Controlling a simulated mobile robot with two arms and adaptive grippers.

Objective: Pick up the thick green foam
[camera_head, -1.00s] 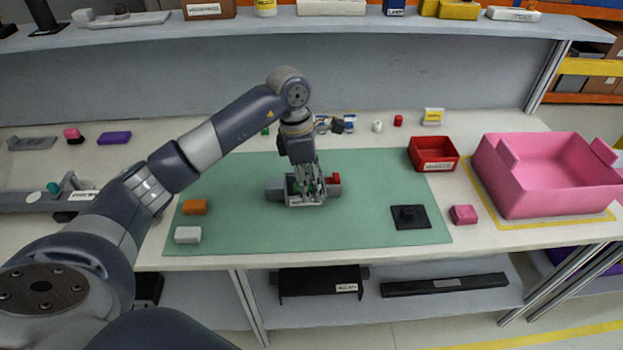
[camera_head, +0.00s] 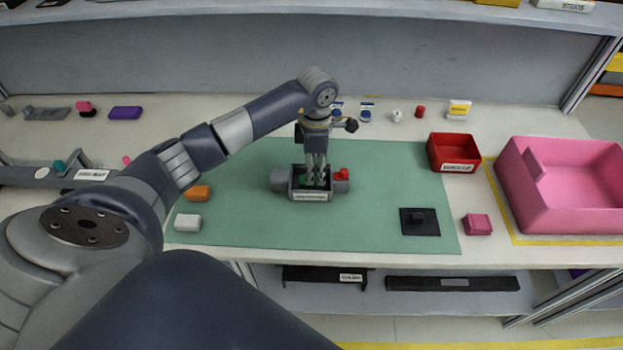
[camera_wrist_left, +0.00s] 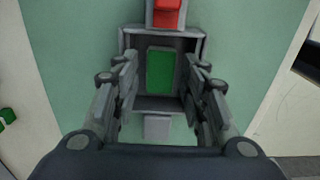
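The thick green foam looks like the green block (camera_wrist_left: 160,72) lying inside a small grey open-topped box (camera_wrist_left: 143,103) in the left wrist view. In the head view the box (camera_head: 311,196) stands on the green mat (camera_head: 375,220), and only bits of green show between the fingers. My left gripper (camera_head: 315,184) points down into the box. In the left wrist view its fingers (camera_wrist_left: 158,105) are spread, one on each side of the green block, with a gap to it. My right gripper is not in view.
On the mat are orange (camera_head: 197,193) and white (camera_head: 188,222) blocks and a black plate (camera_head: 420,222). A red bin (camera_head: 453,153) and large pink bin (camera_head: 565,190) stand to the right. Another green piece (camera_wrist_left: 6,116) shows at left.

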